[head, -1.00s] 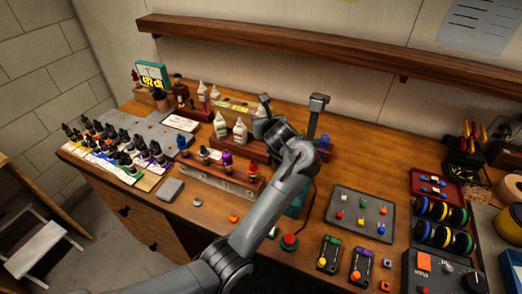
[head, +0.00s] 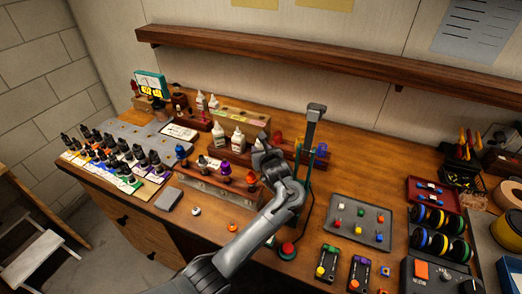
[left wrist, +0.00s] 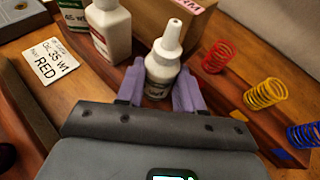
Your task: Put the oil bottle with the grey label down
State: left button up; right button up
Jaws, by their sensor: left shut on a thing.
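My left gripper (left wrist: 158,92) is shut on a small white bottle (left wrist: 163,62) with a pointed white nozzle and a greyish label. The bottle looks roughly upright between the two fingers. In the head view the left gripper (head: 264,152) is low over the wooden rack, at the right end of the oil bottles. Another white bottle (left wrist: 110,32) stands just left of the held one, and a green-labelled bottle (left wrist: 73,15) is beyond it. The held bottle's base is hidden, so I cannot tell whether it touches the rack. My right gripper is not in view.
Red (left wrist: 217,56), yellow (left wrist: 265,94) and blue (left wrist: 303,134) springs sit right of the held bottle. A card (left wrist: 55,62) lies at left. In the head view, a rack of shock parts (head: 218,184) stands in front, and a grey stand (head: 312,125) rises at right.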

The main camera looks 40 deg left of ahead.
pick_arm(q)
jog(key=shift+f, duration=0.15)
jog(key=o, duration=1)
jog(key=shift+o, duration=0.2)
jog(key=shift+r, duration=0.25)
jog(key=b+v, duration=0.1)
jog(key=v, duration=1.1)
jog(key=shift+b, duration=0.35)
jog(key=shift+s+f, duration=0.1)
jog(key=shift+f, duration=0.05)
